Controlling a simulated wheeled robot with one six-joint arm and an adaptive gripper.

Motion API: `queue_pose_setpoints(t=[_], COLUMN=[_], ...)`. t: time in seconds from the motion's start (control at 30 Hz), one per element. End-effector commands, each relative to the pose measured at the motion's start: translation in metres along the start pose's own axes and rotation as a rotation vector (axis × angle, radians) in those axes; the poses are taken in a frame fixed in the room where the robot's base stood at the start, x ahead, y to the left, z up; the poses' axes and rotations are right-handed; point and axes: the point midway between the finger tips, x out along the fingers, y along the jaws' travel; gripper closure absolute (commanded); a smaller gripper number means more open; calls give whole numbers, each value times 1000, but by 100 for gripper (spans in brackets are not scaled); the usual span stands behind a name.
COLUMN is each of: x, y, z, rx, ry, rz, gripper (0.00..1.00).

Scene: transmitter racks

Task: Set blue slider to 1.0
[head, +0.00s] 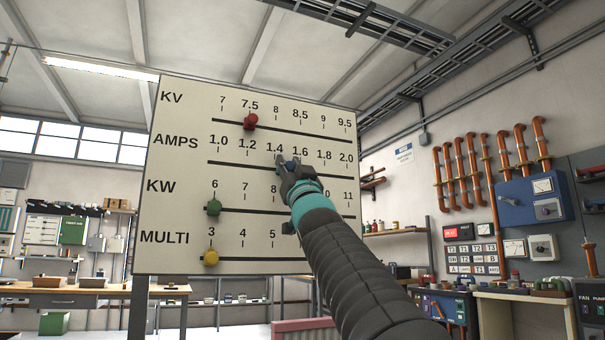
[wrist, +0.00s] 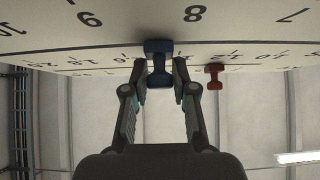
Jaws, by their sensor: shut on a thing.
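The board (head: 180,100) has several labelled scales. The blue slider (head: 289,163) is on the AMPS row, between the 1.4 and 1.6 marks and close to 1.4. My gripper (head: 287,172) is at this slider and covers part of it in the head view. In the wrist view, the blue slider (wrist: 158,65) sits between the two fingertips of my gripper (wrist: 159,77), which is shut on it. The 1.0 mark (head: 218,141) is at the left end of the AMPS row.
A red slider (head: 250,122) is on the KV row above, near 7.5; it also shows in the wrist view (wrist: 214,76). A green slider (head: 213,207) is at KW 6, and a yellow slider (head: 211,256) is at MULTI 3. The AMPS track left of my gripper is clear.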

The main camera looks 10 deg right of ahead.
Motion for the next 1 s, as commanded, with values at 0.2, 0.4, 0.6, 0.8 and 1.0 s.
queue_pose_setpoints(t=[0.2, 0.4, 0.6, 0.8, 1.0], x=[-1, 2, 3, 2, 1], y=[-44, -82, -114, -138, -152], z=[1, -2, -2, -1, -1], rx=[7, 9, 5, 2, 0], ry=[0, -3, -4, -2, 0], rz=[-5, -4, -3, -2, -1], gripper=[100, 100, 100, 100, 100])
